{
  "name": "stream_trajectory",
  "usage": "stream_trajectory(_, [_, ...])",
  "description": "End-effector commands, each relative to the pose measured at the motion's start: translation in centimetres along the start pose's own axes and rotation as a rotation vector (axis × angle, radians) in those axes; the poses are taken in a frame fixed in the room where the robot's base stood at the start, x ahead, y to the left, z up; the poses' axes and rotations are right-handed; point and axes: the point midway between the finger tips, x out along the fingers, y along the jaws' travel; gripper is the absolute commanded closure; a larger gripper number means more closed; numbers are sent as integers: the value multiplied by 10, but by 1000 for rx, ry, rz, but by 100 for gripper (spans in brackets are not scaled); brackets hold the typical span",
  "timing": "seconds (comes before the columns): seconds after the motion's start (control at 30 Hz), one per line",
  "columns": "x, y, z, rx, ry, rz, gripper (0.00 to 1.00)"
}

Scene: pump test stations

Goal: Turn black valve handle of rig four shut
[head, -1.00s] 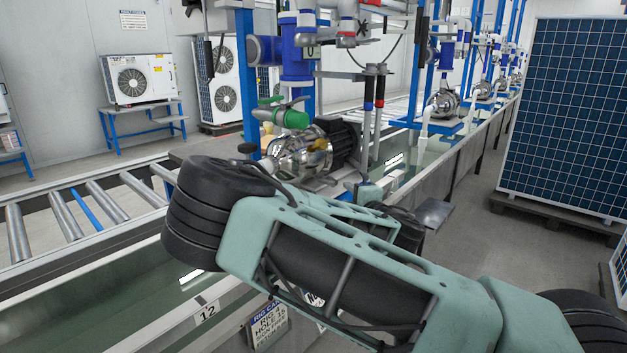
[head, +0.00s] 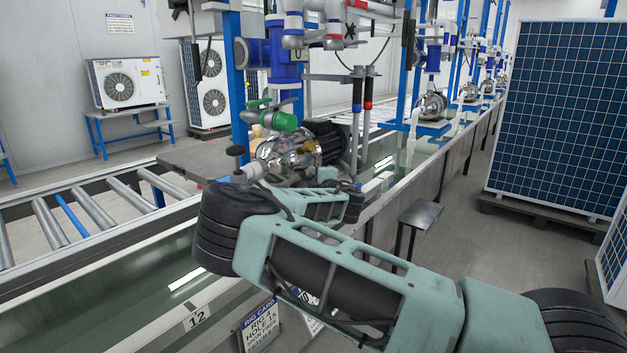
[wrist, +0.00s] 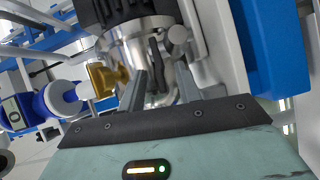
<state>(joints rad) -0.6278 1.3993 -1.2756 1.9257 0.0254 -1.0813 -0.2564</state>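A shiny steel pump (head: 285,152) with a black motor (head: 326,140) stands at the near station. A brass fitting (wrist: 103,78) is left of the fingers. In the head view my arm hides the fingertips.
A green valve (head: 284,122) sits above the pump. A blue post (wrist: 268,45) stands right of my gripper. A small grey stool (head: 420,214) and solar panel (head: 553,115) stand right.

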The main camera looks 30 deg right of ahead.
Motion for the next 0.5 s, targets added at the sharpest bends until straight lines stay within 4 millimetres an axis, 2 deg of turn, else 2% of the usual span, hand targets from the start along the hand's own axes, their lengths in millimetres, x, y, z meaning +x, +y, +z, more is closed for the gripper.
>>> stream_trajectory(0.37, [7, 0, 0, 0, 0, -1, 66])
stream_trajectory(0.4, [7, 0, 0, 0, 0, -1, 72])
stream_trajectory(0.5, [7, 0, 0, 0, 0, -1, 100])
